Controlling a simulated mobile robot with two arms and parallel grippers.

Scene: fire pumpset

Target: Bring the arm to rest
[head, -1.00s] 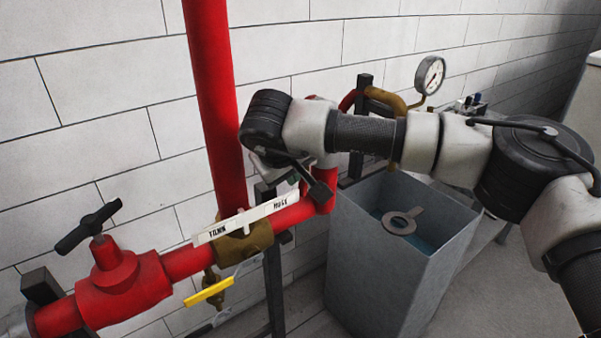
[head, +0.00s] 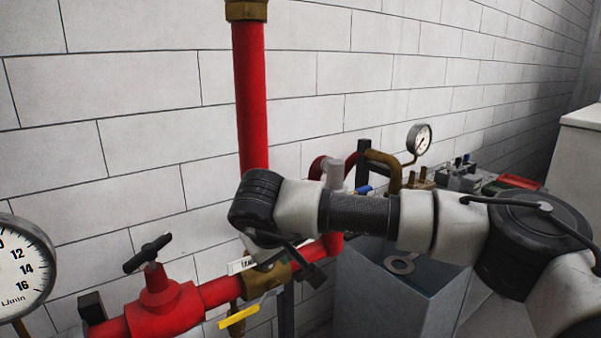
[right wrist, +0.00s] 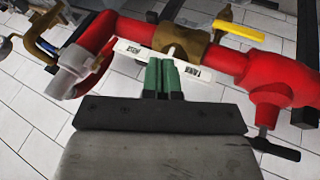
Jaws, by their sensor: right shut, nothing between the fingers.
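My right arm reaches in from the right in the head view. Its gripper (head: 312,272) hangs at the arm's end, in front of the red pipe near the brass valve (head: 277,279). In the right wrist view the green-tipped fingers (right wrist: 162,76) are together with nothing between them. They overlap the white lever labelled TANK and HOSE (right wrist: 190,68) in that picture; I cannot tell whether they touch it. In the head view the arm hides most of the lever (head: 240,266). My left gripper is not in view.
A red upright pipe (head: 250,95) stands near the wall. A red valve with a black handle (head: 160,295) and a large dial (head: 18,268) are at left. A yellow lever (head: 238,316) is below. A grey open tank (head: 385,300) stands behind the arm.

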